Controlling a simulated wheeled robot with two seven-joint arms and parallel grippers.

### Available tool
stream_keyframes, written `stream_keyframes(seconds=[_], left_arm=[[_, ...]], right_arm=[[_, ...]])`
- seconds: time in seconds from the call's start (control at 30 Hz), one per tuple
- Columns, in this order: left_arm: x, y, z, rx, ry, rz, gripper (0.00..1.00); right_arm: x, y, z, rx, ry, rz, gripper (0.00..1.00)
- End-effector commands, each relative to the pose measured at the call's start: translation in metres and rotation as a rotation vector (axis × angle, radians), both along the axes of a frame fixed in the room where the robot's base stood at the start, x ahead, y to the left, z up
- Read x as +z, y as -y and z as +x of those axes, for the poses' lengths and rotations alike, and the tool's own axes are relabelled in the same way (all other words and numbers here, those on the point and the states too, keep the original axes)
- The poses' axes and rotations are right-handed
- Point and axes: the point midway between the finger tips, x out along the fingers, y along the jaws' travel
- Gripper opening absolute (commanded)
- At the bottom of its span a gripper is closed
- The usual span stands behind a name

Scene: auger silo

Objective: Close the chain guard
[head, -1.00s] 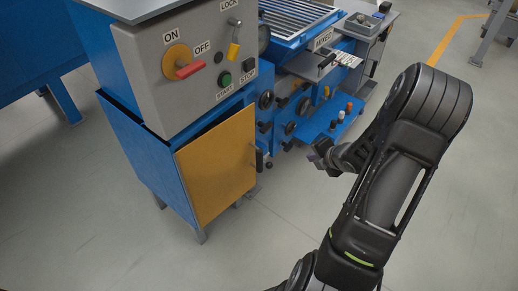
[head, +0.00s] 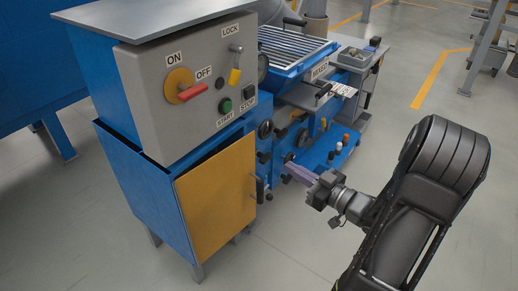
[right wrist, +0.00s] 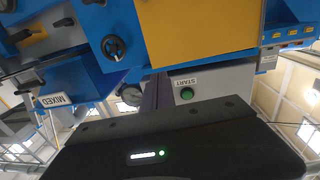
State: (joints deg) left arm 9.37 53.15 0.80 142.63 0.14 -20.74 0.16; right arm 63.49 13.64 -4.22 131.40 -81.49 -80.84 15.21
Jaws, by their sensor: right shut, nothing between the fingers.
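The chain guard appears to be the yellow hinged panel (head: 215,195) on the front of the blue cabinet below the control box. It stands ajar, with a dark gap along its top edge. A black handle (head: 260,188) is on its right edge. In the right wrist view the yellow panel (right wrist: 205,30) fills the top middle. My right gripper (head: 287,169) is shut and empty. In the head view its fingers point left, just right of the handle; I cannot tell whether they touch anything. My left gripper is not in view.
The grey control box (head: 190,85) above has a red-handled ON/OFF switch (head: 190,93), a yellow padlock (head: 235,76) and a green START button (head: 224,106). The blue machine (head: 325,150) with black handwheels stands behind my right gripper. The floor at front is clear.

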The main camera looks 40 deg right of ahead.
Motion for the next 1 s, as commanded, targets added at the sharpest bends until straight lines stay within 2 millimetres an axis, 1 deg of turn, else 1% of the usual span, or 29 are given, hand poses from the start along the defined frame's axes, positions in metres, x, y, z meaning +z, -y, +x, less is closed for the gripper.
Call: stream_keyframes(seconds=[0.13,0.27,0.37,0.47,0.7,0.8,0.9,1.0], left_arm=[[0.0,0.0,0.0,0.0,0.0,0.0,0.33],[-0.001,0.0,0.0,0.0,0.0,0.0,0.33],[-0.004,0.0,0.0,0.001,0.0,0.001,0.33],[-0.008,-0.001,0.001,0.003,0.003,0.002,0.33],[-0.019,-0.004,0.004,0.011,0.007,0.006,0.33],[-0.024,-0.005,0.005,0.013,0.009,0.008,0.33],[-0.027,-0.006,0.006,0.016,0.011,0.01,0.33],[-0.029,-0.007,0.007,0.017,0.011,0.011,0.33]], right_arm=[[0.0,-0.001,0.005,0.002,0.0,-0.001,0.0],[0.0,-0.004,0.016,0.003,0.001,-0.001,0.0],[-0.001,-0.006,0.03,0.003,0.001,-0.002,0.0],[-0.002,-0.01,0.048,0.004,0.002,-0.003,0.0],[-0.003,-0.019,0.096,0.003,0.0,-0.002,0.0],[-0.003,-0.022,0.113,0.002,0.001,-0.002,0.0],[-0.002,-0.024,0.126,0.001,0.001,-0.002,0.0],[-0.002,-0.026,0.134,0.001,-0.001,-0.002,0.0]])
